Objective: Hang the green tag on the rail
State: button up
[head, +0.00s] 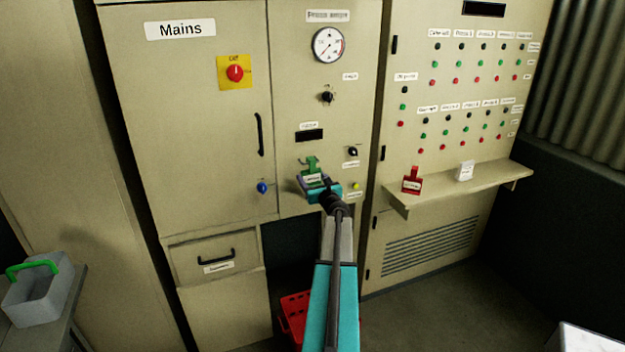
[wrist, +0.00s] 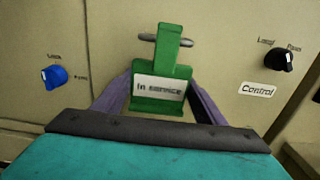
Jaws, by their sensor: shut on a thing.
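The green tag (wrist: 165,68) is upright between the two fingers of my gripper (wrist: 160,98) in the wrist view, with a white label reading "In service". It also shows in the head view (head: 312,165) in front of the middle cabinet panel. My gripper (head: 320,188) is shut on the tag's lower part. A short grey rail (wrist: 148,37) runs level behind the tag's top, its ends showing on both sides. The tag's upper part covers the rail's middle, so I cannot tell whether the hook is over it or only in front.
A blue Lock knob (wrist: 54,76) is left of the tag and a black Control knob (wrist: 279,61) right. A red tag (head: 412,180) and a white tag (head: 465,171) stand on the shelf (head: 440,192). A red crate (head: 292,315) is below.

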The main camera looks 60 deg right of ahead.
jog(key=o, duration=1.1)
jog(key=shift+o, duration=0.2)
jog(key=shift+s+a, duration=0.15)
jog(key=shift+s, duration=0.05)
jog(key=shift+b+v, duration=0.95)
jog(key=shift+v, duration=1.6)
jog(key=b+v, duration=0.2)
jog(key=v, duration=0.6)
jog(key=shift+a, duration=0.15)
jog(key=shift+s, duration=0.1)
